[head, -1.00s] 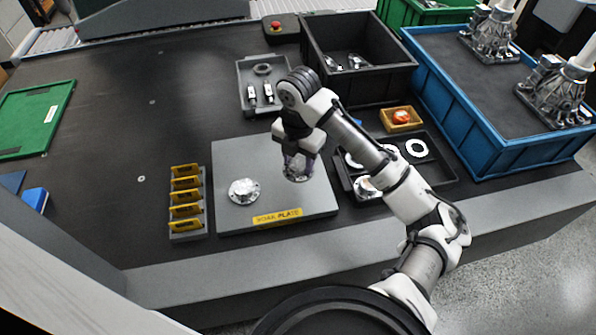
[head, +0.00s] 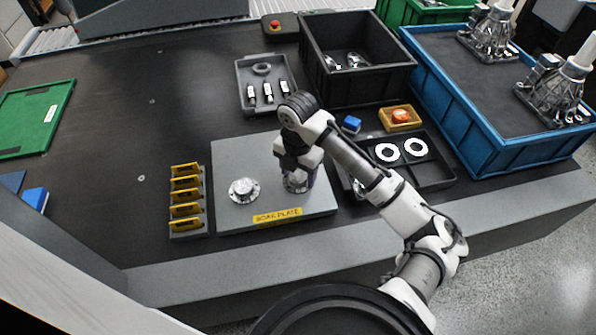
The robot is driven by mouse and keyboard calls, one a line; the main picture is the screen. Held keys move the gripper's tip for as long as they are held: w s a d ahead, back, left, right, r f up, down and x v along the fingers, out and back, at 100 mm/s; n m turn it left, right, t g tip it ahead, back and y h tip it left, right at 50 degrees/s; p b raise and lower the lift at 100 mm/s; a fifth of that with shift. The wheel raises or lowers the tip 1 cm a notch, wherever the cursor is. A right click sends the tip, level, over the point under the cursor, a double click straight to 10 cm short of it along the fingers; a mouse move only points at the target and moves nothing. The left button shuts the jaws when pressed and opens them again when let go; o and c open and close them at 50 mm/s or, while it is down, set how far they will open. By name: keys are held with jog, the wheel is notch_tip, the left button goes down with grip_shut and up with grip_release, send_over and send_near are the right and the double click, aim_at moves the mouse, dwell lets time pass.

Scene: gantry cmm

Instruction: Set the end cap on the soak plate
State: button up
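The soak plate (head: 240,156) is a flat grey slab with a yellow label on its front edge, in the middle of the head view. A silver flanged end cap (head: 244,190) sits on its left part. My gripper (head: 298,176) is low over the plate's right part. It appears shut on a second silver end cap (head: 297,184), which is at or just above the plate surface; I cannot tell whether it touches. The fingers and wrist hide part of this cap.
Right of the plate, a dark tray (head: 447,172) holds white rings, partly behind my arm. A rack (head: 187,231) with yellow-marked slots stands left of the plate. Behind are a grey parts tray (head: 243,80), a black bin (head: 318,62) and a small orange box (head: 401,118).

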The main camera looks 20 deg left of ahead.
aim_at(298, 176)
notch_tip(298, 176, up, 12)
jog(key=shift+r+b, duration=0.2)
jog(key=shift+b, duration=0.3)
dwell(0.3)
dwell(0.4)
